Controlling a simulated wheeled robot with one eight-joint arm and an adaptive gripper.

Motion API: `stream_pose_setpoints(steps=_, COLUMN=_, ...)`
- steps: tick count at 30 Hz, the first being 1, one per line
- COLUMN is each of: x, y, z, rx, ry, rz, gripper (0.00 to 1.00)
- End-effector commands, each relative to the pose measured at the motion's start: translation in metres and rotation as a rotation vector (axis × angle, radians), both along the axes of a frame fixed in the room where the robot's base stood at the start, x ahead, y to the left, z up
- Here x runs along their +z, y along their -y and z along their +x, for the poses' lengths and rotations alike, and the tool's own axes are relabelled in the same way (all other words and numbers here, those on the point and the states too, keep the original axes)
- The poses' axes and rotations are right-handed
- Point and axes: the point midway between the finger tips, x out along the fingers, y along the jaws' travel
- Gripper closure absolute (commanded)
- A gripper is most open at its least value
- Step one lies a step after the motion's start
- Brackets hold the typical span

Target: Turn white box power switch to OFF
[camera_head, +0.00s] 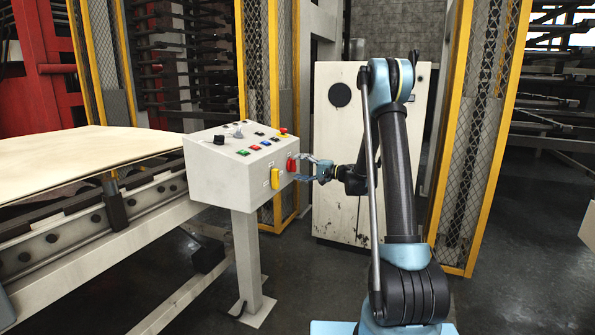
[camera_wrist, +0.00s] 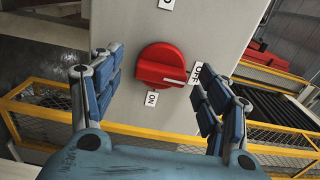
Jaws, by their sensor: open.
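The white box (camera_head: 215,185) is a control box on a post, left of my arm in the head view. A red rotary switch (camera_head: 291,165) sits on its right-hand face. In the wrist view the red switch (camera_wrist: 160,62) is near the centre, with its white mark towards the OFF label (camera_wrist: 195,73) on the right. The ON label (camera_wrist: 152,98) is below it. My gripper (camera_head: 303,168) is open in front of the switch. In the wrist view its blue fingers (camera_wrist: 156,66) stand on both sides of the switch, with visible gaps.
A yellow switch (camera_head: 275,179) is left of the red one. Several buttons and knobs (camera_head: 257,145) are on the box's sloped top. A worn white cabinet (camera_head: 335,205) stands behind my gripper. Yellow-framed mesh guards (camera_head: 490,120) and a conveyor with a board (camera_head: 80,160) flank the area.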

Motion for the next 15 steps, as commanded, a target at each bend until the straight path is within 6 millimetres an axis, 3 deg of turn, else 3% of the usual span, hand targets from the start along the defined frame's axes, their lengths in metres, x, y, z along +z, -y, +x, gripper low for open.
stream_pose_setpoints(steps=9, x=-0.001, y=0.058, z=-0.02, rx=-0.003, ry=0.0, rz=-0.001, gripper=0.3)
stream_pose_setpoints(steps=15, x=-0.001, y=0.086, z=-0.031, rx=-0.001, ry=0.0, rz=-0.001, gripper=0.3)
